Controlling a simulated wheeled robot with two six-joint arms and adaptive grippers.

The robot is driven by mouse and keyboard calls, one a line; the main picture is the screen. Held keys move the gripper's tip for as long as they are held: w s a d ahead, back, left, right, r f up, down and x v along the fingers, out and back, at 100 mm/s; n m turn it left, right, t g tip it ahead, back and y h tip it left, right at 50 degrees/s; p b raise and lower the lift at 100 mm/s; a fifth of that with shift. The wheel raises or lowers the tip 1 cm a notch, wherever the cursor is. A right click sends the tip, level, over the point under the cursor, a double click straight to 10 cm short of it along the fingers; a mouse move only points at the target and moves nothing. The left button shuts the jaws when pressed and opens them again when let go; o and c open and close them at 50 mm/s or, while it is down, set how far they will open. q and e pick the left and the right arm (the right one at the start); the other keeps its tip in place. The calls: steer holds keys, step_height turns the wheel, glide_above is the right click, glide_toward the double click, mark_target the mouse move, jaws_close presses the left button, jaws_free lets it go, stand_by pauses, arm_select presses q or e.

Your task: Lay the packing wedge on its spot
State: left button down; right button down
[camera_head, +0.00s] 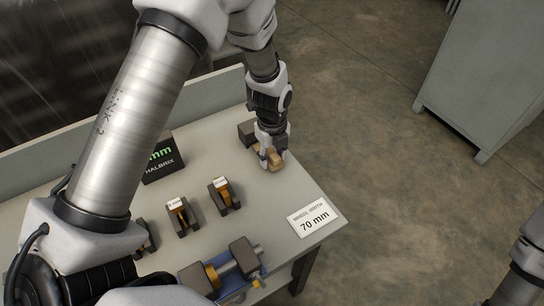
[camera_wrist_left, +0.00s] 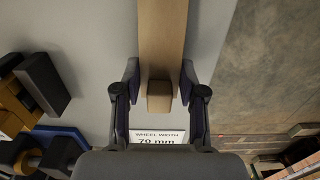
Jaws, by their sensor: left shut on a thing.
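The packing wedge is a tan wooden piece (camera_head: 275,161) at the far right part of the table. In the left wrist view the long tan wood (camera_wrist_left: 162,40) runs up from a small end face between the fingers. My left gripper (camera_head: 268,158) points down and is shut on the wedge; its fingers also show in the left wrist view (camera_wrist_left: 160,85). Whether the wedge touches the tabletop is hard to tell. No marked spot for it can be made out. My right gripper is not in view.
A dark block (camera_head: 246,131) stands just behind the left gripper. The grey table (camera_head: 270,210) also bears small dark holders (camera_head: 223,196), a blue fixture with dark blocks (camera_head: 243,250), a black HALBRIX display (camera_head: 160,160) and a "70 mm" card (camera_head: 314,217). A grey cabinet (camera_head: 480,75) stands beyond.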

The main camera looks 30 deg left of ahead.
arm_select(q)
steer(key=shift+w+f, duration=0.1)
steer(key=shift+f, duration=0.45)
steer(key=c, duration=0.7)
jaws_free()
steer(key=shift+f, duration=0.15)
steer(key=shift+o, duration=0.2)
step_height(320, 180, up, 12)
steer(key=shift+r+b, duration=0.2)
steer(key=shift+b, duration=0.25)
